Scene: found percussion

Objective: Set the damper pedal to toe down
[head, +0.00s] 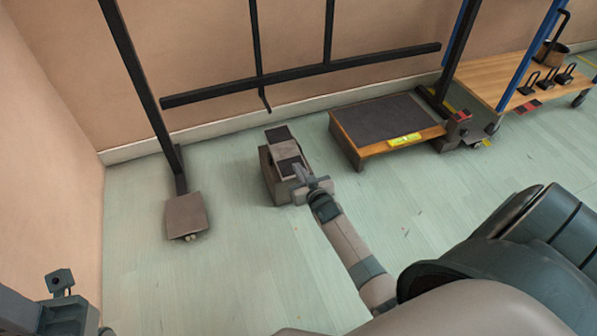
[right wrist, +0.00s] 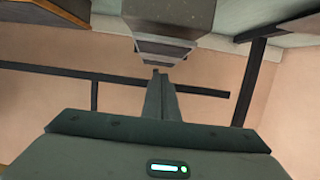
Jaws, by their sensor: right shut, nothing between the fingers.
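The damper pedal (head: 268,177) looks like a brown-grey block on the floor with a dark pad at its far end and another at its near end. Which end is lower is hard to tell. My right gripper (head: 299,172) is shut and empty at the near end, close over the near pad; contact cannot be made out. In the right wrist view the shut fingers (right wrist: 160,90) point towards a grey stepped shape, seemingly the pedal (right wrist: 165,42).
A flat brown plate (head: 187,214) at a black post's foot lies left of the pedal. A black frame (head: 300,76) stands behind. A low wooden platform (head: 365,158) with a dark top is to the right, then a wooden cart (head: 490,78). Floor in front is clear.

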